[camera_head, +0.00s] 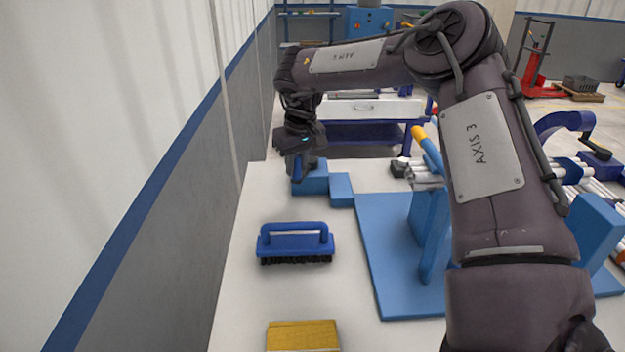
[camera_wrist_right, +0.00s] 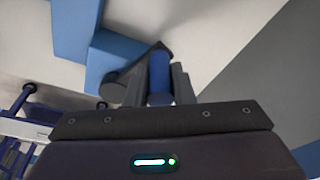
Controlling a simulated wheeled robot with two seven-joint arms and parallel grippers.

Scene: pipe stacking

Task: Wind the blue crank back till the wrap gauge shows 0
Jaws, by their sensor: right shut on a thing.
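My right gripper (camera_head: 300,168) reaches down at the far left of the white table. In the right wrist view its fingers (camera_wrist_right: 160,88) are shut around the upright blue crank handle (camera_wrist_right: 159,76). A dark crank arm (camera_wrist_right: 150,60) and a grey round hub (camera_wrist_right: 114,87) show beside the handle. The crank's blue block (camera_head: 311,182) stands on the table under the gripper and also shows in the right wrist view (camera_wrist_right: 112,50). I cannot make out the wrap gauge or its reading in either view. My left gripper is not in view.
A blue brush (camera_head: 295,242) and a yellow block (camera_head: 303,336) lie on the near left of the table (camera_head: 250,290). A blue stand (camera_head: 385,260) holds grey pipes (camera_head: 425,180), partly hidden by my right arm. A wall (camera_head: 170,190) runs close along the left.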

